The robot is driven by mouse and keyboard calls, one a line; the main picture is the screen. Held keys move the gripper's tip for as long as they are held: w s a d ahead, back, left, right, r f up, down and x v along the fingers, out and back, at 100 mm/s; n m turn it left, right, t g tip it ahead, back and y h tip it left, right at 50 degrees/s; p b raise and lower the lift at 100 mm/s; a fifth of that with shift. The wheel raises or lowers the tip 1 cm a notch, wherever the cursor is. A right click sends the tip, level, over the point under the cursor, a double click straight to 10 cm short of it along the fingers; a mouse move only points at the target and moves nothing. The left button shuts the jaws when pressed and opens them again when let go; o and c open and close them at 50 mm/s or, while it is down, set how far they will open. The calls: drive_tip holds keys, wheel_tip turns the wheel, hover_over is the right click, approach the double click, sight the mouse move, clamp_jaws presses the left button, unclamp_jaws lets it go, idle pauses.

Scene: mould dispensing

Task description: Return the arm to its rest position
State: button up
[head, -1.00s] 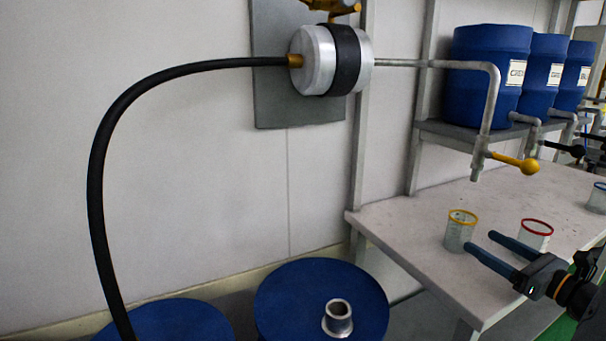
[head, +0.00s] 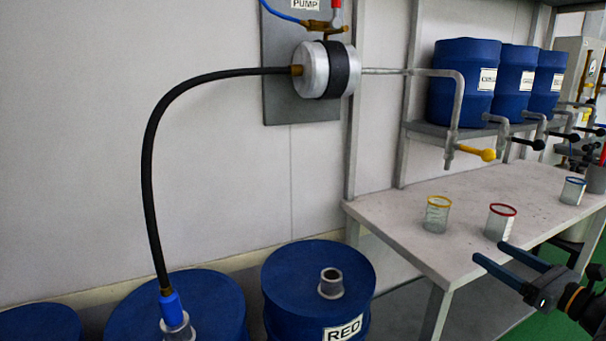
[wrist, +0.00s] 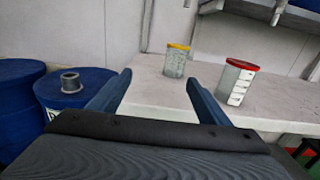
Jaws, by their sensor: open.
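My gripper (head: 500,258) is at the lower right in the head view, open and empty, in front of the table's front edge. In the wrist view my gripper's two blue fingers (wrist: 157,92) stand apart with nothing between them. A yellow-rimmed cup (head: 437,216) and a red-rimmed cup (head: 500,222) stand upright on the table (head: 400,225), apart from the fingers. Both cups, the yellow-rimmed one (wrist: 175,62) and the red-rimmed one (wrist: 236,82), also show in the wrist view beyond the fingers.
A blue-rimmed cup (head: 572,191) stands farther right. Blue barrels (head: 466,80) sit on the shelf, with taps over the table. A black hose (head: 150,170) runs from the pump (head: 325,70) to a floor drum (head: 220,300). The RED drum (head: 290,270) stands beside it.

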drive_tip(key=s+a+r+n+g+y+p, duration=0.1)
drive_tip(key=s+a+n+g+y+p, duration=0.15)
drive_tip(key=a+n+g, duration=0.7)
drive_tip(key=s+a+r+n+g+y+p, duration=0.1)
drive_tip(key=s+a+n+g+y, duration=0.2)
drive_tip(key=a, duration=1.4)
drive_tip(key=s+a+r+n+g+h+p, duration=0.2)
drive_tip(key=s+n+h, duration=0.3)
drive_tip(key=n, duration=0.5)
drive_tip(key=s+a+r+n+g+h+p, duration=0.2)
drive_tip(key=s+n+h, duration=0.3)
drive_tip(key=n, duration=0.4)
drive_tip(key=shift+s+a+n+h+p, duration=0.15)
drive_tip(key=shift+a+n+h+p, duration=0.2)
drive_tip(key=shift+a+h+p, duration=0.45)
drive_tip(key=shift+a+g, duration=0.1)
drive_tip(key=shift+g, duration=0.15)
